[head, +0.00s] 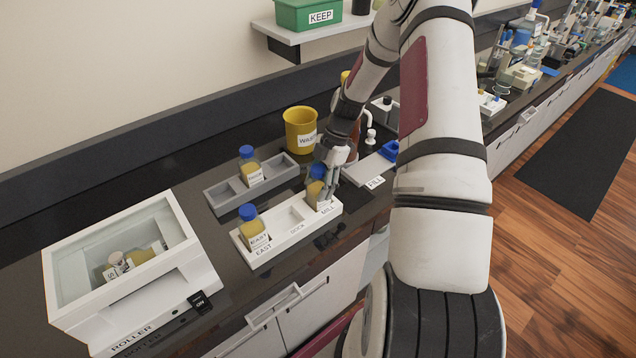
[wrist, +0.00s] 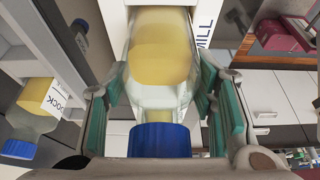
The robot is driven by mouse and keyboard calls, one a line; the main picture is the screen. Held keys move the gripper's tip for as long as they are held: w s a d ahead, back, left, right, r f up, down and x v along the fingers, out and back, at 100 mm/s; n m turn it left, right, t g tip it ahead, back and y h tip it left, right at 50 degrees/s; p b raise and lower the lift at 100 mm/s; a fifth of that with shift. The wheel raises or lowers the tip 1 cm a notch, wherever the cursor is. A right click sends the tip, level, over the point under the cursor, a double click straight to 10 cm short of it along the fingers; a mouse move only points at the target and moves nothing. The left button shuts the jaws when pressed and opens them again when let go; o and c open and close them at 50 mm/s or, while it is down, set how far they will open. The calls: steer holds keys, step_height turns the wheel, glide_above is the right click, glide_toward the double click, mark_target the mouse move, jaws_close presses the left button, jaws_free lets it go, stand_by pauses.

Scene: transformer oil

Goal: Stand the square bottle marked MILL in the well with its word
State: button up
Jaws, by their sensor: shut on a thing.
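The square bottle with yellow oil and a blue cap (head: 315,189) is upright at the MILL end of the white rack (head: 272,246). My gripper (head: 335,172) is shut on it from above. In the wrist view the bottle (wrist: 160,50) lies between the teal finger pads, cap towards the camera. The word MILL shows beside it on a white face. The bottle's base is hidden, so I cannot tell whether it rests on the well's floor. The rack's middle DOCK well is empty, and another blue-capped bottle (head: 252,226) stands in its EAST well.
A grey rack (head: 225,195) behind holds a blue-capped bottle (head: 249,165), marked DOCK in the wrist view (wrist: 38,108). A yellow waste tub (head: 299,128) stands behind. A tray marked FILL (head: 366,172) is at right.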

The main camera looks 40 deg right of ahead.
steer(key=shift+f, duration=0.3)
steer(key=o, duration=1.7)
steer(key=v, duration=1.2)
